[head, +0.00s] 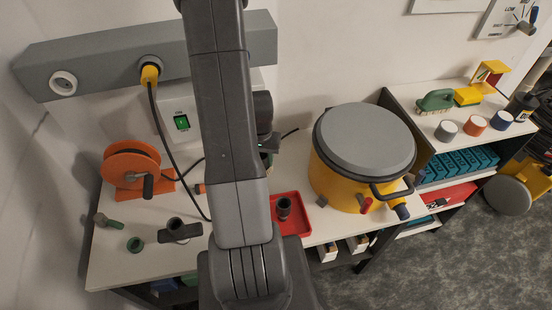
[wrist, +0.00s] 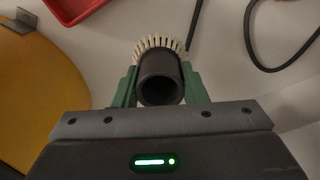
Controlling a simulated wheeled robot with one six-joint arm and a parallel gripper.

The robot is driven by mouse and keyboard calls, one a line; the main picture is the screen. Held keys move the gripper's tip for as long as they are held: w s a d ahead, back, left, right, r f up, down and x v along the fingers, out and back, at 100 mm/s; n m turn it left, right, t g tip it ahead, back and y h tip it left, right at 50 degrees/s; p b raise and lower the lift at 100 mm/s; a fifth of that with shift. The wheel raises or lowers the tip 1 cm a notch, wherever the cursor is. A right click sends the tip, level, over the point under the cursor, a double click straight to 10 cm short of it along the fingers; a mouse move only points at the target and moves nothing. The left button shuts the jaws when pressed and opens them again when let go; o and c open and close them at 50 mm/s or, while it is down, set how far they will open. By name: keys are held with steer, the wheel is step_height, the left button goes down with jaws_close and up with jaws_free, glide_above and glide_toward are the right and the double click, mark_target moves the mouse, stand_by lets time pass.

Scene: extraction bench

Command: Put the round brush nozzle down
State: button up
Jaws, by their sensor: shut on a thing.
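The round brush nozzle (wrist: 160,78) is a dark round tube with a ring of pale bristles at its far side. In the wrist view my gripper (wrist: 160,88) is shut on it, with a green finger on each side and the tube's open end facing the camera. A pale surface lies beyond the bristles; I cannot tell how far below the nozzle is. In the head view my arm hides most of the gripper, and the nozzle cannot be made out there.
A red tray (head: 304,223) holding a dark fitting (head: 284,207) lies on the white bench (head: 120,272). A yellow canister (head: 335,181) stands right of it. Left are an orange reel (head: 131,167) and a dark T-shaped nozzle (head: 180,232). A black cable (wrist: 250,45) crosses the bench.

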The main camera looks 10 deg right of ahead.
steer(key=shift+w+d+f+b, duration=0.2)
steer(key=shift+d+f, duration=0.4)
steer(key=shift+d, duration=0.2)
steer(key=shift+w+d+f+b, duration=0.15)
steer(key=shift+d+f+b, duration=0.1)
steer(key=shift+d+f, duration=0.45)
steer(key=shift+w+d+f+b, duration=0.2)
steer(key=shift+d+f, duration=0.3)
steer(key=shift+d, duration=0.35)
steer(key=shift+s, duration=0.1)
steer(key=shift+f, duration=0.15)
steer(key=o, duration=1.2)
steer(key=shift+c, duration=0.2)
step_height(320, 180, up, 8)
